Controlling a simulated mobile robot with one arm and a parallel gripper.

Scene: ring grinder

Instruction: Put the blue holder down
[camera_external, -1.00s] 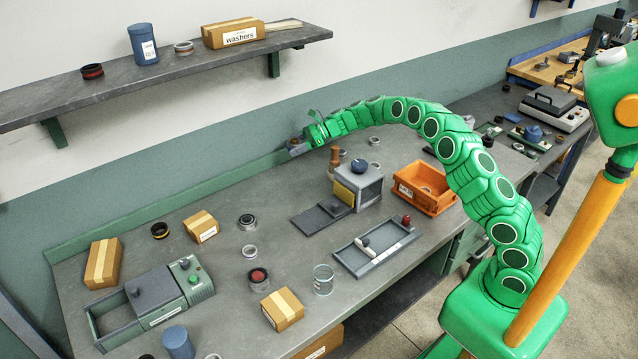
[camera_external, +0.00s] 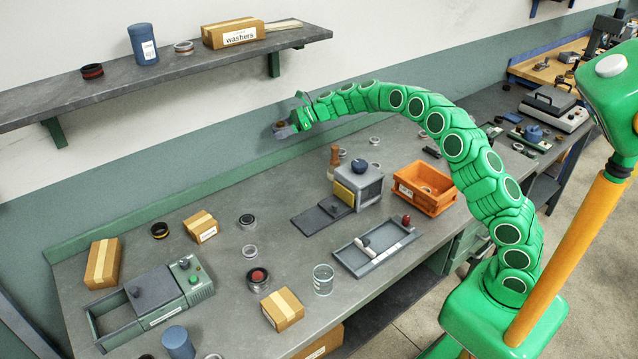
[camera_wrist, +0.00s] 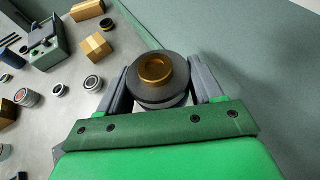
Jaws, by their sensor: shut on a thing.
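My gripper (camera_external: 287,129) is at the far end of my green arm, above the back of the bench near the wall. It is shut on a round holder, taken to be the blue holder (camera_wrist: 160,93), which looks dark grey here. The holder has a brass-coloured ring on its top. In the wrist view the grey fingers stand on its left and right sides. In the external view the holder is small and partly covered by the fingers. It appears raised clear of the bench top (camera_external: 215,265).
The shelf (camera_external: 300,38) with the washers box (camera_external: 233,34) is up and left. Below my arm are a grey-yellow block machine (camera_external: 357,185), a wooden-handled tool (camera_external: 334,160) and an orange bin (camera_external: 424,188).

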